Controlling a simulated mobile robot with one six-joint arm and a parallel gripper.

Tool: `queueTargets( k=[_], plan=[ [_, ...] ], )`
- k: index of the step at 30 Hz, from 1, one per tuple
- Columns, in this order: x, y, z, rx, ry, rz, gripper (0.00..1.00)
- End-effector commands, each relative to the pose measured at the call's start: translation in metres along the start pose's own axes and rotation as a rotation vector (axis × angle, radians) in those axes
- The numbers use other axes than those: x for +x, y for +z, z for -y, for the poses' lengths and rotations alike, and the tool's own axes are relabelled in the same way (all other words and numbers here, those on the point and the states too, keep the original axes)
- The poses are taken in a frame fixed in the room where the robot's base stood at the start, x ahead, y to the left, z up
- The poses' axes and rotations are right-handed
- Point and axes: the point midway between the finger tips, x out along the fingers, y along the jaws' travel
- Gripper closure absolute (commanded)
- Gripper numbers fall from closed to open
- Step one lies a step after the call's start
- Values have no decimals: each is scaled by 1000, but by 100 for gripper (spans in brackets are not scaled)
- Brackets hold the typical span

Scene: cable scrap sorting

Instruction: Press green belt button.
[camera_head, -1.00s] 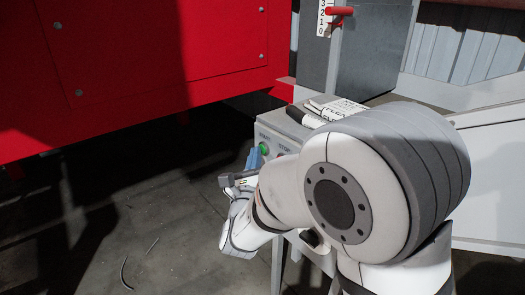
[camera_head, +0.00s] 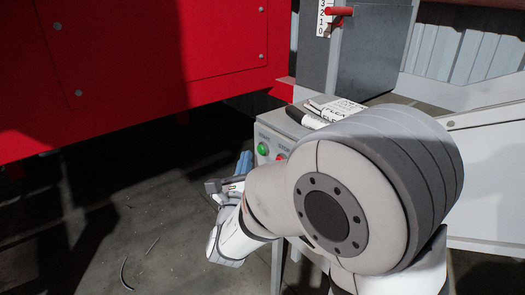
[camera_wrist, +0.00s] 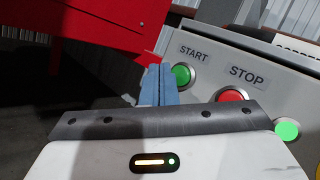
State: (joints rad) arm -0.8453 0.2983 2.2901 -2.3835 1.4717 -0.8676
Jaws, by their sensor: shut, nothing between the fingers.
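The green START button (camera_head: 263,149) is on the front face of a grey control box, and it also shows in the wrist view (camera_wrist: 182,75) under the label START. My gripper (camera_head: 245,160) is left of the button in the head view, with a small gap between them in the picture. In the wrist view its blue fingers (camera_wrist: 157,84) are together and empty, just left of the button. I cannot tell how far the tips are from the panel face. The button is not covered by the fingers.
A red STOP button (camera_wrist: 231,96) sits right of START, and a lit green round lamp or button (camera_wrist: 287,130) is farther right. A large red machine (camera_head: 150,70) hangs over the left. Papers (camera_head: 335,108) lie on top of the control box (camera_head: 272,136). The floor at left is open.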

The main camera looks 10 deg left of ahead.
Motion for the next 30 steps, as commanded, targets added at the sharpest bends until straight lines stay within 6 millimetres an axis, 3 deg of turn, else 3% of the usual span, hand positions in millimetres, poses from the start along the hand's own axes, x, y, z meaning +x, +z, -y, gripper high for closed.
queueTargets(
  k=[12, 30],
  plan=[
    [-26, 19, -19, 0, 1, 0, 100],
    [-27, 20, -20, 0, 0, 0, 100]
  ],
)
